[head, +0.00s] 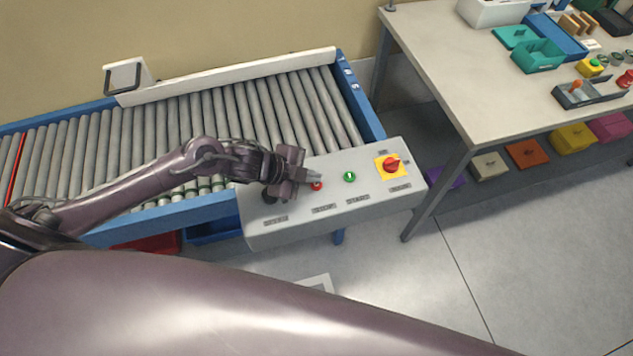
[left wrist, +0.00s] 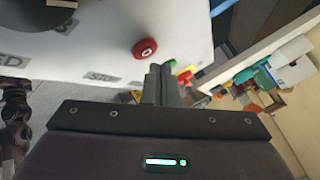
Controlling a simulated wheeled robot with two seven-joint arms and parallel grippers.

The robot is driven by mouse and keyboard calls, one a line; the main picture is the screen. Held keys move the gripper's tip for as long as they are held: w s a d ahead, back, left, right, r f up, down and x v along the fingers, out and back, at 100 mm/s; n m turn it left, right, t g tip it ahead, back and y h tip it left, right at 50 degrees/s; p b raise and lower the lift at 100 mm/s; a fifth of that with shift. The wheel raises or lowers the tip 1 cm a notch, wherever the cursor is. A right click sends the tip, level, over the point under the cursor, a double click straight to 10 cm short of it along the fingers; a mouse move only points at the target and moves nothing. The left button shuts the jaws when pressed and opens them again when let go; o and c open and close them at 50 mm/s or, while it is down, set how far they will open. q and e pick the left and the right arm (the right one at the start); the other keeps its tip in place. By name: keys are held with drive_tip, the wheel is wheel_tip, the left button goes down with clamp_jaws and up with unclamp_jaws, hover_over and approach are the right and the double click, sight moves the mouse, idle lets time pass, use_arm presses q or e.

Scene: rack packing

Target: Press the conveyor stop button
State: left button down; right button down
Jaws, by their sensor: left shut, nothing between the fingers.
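The conveyor control box (head: 262,222) is a light grey panel at the front right end of the roller conveyor. Its red stop button (head: 317,186) sits above a label, left of the green start button (head: 349,177). In the left wrist view the red button (left wrist: 145,49) shows just above the closed fingertips (left wrist: 161,72); contact cannot be told. The right gripper is not in view.
The roller conveyor (head: 345,95) with blue side rails lies behind the box. A white table (head: 460,90) holding small bins stands to the right, with several coloured boxes below it. A red bin (head: 150,243) is under the conveyor. Open floor lies in front of the table.

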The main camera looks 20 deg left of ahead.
sight(312, 185)
use_arm(q)
drive_tip(key=shift+f, duration=0.1)
drive_tip(key=shift+f, duration=0.35)
drive_tip(key=shift+f+b, duration=0.4)
drive_tip(key=shift+b, duration=0.1)
idle(0.7)
drive_tip(key=shift+r, duration=0.15)
drive_tip(key=shift+r+p, duration=0.65)
drive_tip(key=shift+p, duration=0.15)
drive_tip(key=shift+r+p, duration=0.4)
wheel_tip(312, 185, up, 4)
drive_tip(key=p, duration=0.4)
drive_tip(key=shift+r, duration=0.2)
